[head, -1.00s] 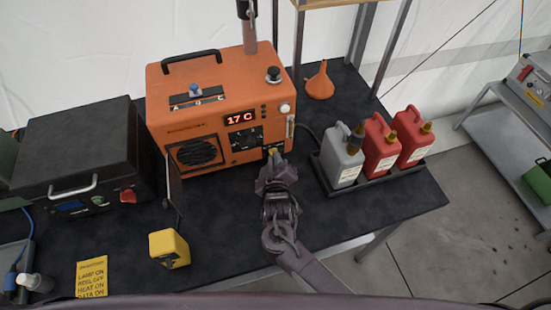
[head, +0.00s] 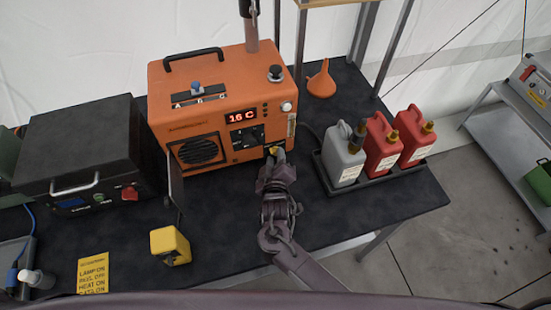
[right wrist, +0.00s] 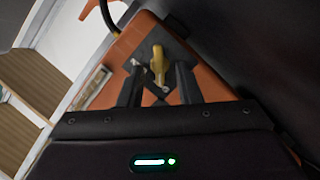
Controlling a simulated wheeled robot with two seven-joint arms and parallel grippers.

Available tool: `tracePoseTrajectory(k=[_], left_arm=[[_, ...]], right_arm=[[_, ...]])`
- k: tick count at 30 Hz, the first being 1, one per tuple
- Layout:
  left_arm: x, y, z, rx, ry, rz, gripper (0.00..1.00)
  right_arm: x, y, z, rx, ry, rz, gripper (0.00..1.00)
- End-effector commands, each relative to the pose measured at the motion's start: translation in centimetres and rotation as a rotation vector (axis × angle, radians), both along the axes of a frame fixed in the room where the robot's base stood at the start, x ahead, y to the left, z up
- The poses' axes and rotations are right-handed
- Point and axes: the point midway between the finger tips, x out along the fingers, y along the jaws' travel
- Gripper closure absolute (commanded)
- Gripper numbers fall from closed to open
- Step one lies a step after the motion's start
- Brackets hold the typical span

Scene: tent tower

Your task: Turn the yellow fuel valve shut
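The orange heater (head: 219,124) stands on the dark table, its display reading 16 C. The yellow fuel valve (head: 277,150) is low on its front, at the right, partly hidden by my right gripper (head: 275,160). In the right wrist view the valve's yellow lever (right wrist: 158,65) stands out from a dark plate. My right gripper (right wrist: 158,72) is open, with a finger on each side of the lever and visible gaps between. I cannot tell how deep the lever sits between the fingertips.
A tray with a grey can (head: 345,160) and red cans (head: 381,147) stands right of the heater. An orange funnel (head: 321,82) is behind. A black case (head: 80,150) stands left, with a yellow block (head: 169,246) and a yellow card (head: 92,273) in front.

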Motion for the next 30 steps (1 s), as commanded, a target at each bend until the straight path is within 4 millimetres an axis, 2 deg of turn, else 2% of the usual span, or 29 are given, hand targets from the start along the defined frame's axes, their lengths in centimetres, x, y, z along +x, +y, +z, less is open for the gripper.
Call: tracePoseTrajectory(k=[9,21,25,30], left_arm=[[0.0,0.0,-0.1,0.000,0.000,0.000,0.64],[0.0,-0.1,-1.0,-0.001,0.000,-0.001,0.64],[0.0,-0.1,-1.2,-0.001,0.000,-0.001,0.64],[0.0,-0.1,-1.2,-0.001,0.000,-0.001,0.64]], right_arm=[[-0.4,0.0,0.0,0.001,0.001,0.000,0.69],[-6.2,-0.2,1.5,0.001,0.001,0.000,0.69],[-7.3,-0.2,1.9,0.001,0.000,0.000,0.69],[-7.6,-0.2,2.1,0.000,0.000,0.000,0.69]])
